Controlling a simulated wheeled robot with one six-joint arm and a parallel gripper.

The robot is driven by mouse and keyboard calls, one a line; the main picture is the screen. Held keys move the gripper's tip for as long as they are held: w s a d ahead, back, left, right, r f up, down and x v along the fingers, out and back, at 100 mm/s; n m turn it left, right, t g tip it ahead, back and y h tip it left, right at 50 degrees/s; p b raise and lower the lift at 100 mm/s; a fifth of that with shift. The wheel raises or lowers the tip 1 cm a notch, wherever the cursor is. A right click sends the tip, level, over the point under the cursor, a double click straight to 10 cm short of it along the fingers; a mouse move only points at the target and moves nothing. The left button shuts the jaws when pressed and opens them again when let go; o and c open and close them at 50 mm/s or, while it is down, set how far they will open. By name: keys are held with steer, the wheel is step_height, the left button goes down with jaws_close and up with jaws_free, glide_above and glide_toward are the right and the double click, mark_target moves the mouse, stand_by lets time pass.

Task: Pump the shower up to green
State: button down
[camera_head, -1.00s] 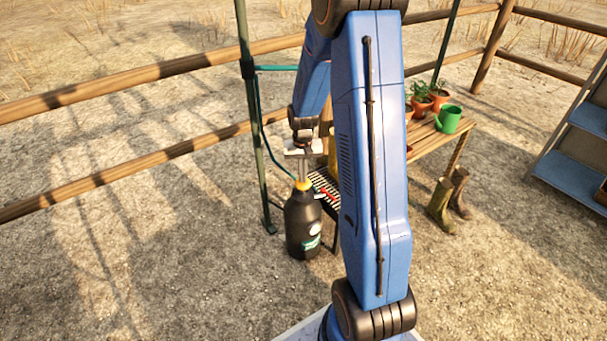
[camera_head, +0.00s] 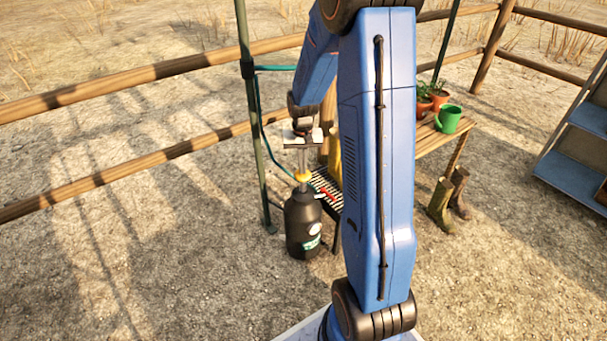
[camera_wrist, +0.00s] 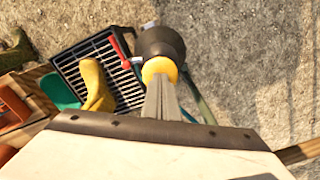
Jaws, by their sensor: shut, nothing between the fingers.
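The shower's black pressure tank (camera_head: 302,222) stands on the ground left of my arm, with a pale round mark and a green label on its front. Too small to read. On its top is a yellow pump knob (camera_head: 303,176), raised a little above the tank. My gripper (camera_head: 303,168) points straight down over it, fingers shut and empty, tips at or just above the knob. In the wrist view, the grey fingers (camera_wrist: 160,86) end at the yellow knob (camera_wrist: 159,69), with the dark tank (camera_wrist: 160,42) beyond. Whether they touch cannot be told.
A green post (camera_head: 254,120) with a teal hose stands close at left. Left ground is clear.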

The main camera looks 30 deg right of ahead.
steer(key=shift+f, duration=2.3)
steer(key=shift+r, duration=2.3)
steer(key=shift+f, duration=2.3)
steer(key=shift+r, duration=2.25)
